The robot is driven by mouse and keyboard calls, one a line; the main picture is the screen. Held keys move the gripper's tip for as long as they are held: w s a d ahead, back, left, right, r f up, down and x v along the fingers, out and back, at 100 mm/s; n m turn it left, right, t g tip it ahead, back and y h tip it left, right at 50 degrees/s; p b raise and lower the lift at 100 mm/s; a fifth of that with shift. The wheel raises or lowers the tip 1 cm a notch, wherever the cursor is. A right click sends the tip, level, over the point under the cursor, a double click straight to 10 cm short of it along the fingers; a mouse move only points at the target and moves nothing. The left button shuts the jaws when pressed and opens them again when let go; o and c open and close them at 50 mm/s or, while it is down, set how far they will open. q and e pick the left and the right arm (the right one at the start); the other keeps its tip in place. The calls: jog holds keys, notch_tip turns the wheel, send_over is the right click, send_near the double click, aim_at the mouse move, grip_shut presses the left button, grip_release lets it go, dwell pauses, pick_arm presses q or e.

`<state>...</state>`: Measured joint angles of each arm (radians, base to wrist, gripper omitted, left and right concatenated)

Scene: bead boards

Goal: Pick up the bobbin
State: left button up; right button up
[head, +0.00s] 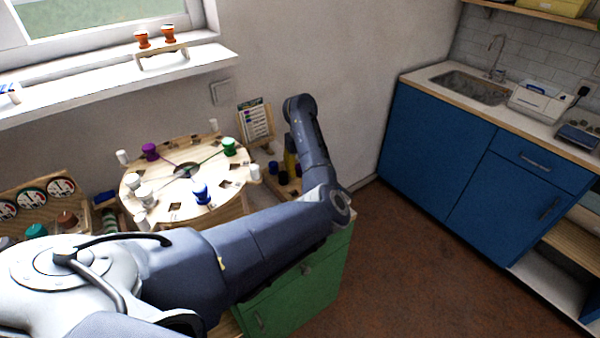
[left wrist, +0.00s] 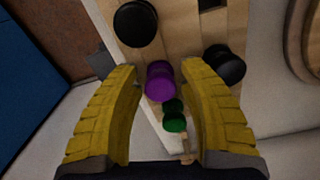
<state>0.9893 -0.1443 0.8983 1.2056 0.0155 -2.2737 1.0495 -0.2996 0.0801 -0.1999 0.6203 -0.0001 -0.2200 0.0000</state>
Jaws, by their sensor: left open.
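In the left wrist view a purple bobbin (left wrist: 159,82) lies between the two yellow fingers of my left gripper (left wrist: 165,95). The gripper is open, and I cannot tell whether either finger touches the bobbin. A green bobbin (left wrist: 174,116) is just below the purple one in that view. In the head view my left gripper (head: 291,162) is partly hidden behind my own arm, at the wooden stand right of the round board. The task does not say which bobbin is meant. My right gripper is not in view.
Black bobbins (left wrist: 135,23) (left wrist: 225,65) flank the gripper on a wooden surface. A card stand (head: 256,122) is behind.

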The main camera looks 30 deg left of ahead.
pick_arm(q)
jog(key=shift+c, duration=0.2)
grip_shut()
jog(key=shift+r, duration=0.1)
dwell(0.5)
